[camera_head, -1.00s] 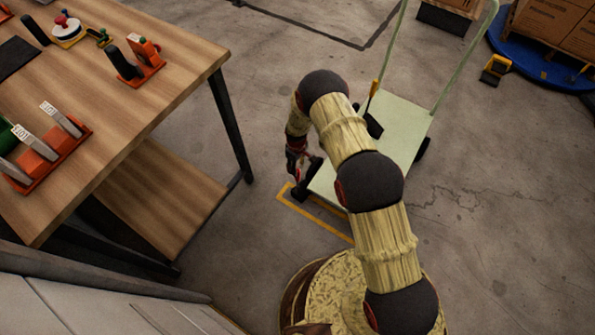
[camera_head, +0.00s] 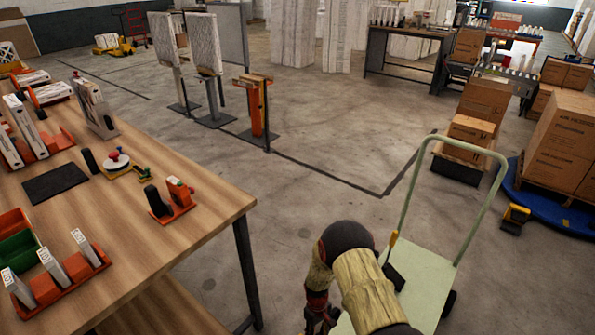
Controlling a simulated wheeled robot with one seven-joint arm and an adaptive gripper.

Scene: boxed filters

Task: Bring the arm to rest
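My arm (camera_head: 362,283) shows at the bottom middle of the head view, with pale wood-like links and dark joints. It is bent, and its far end hangs down to the left of the pale green cart. My gripper (camera_head: 318,322) is at the bottom edge, dark and partly cut off. Nothing can be seen held in it, and its fingers are too hidden to read. It is to the right of the wooden workbench and apart from it.
The wooden workbench (camera_head: 150,232) at left bears orange holders (camera_head: 172,208) and boxed filters (camera_head: 95,105). The green cart (camera_head: 425,280) stands close by my arm. Brown cartons (camera_head: 560,140) sit on a blue round base (camera_head: 540,205) at right. Open floor (camera_head: 330,185) lies ahead.

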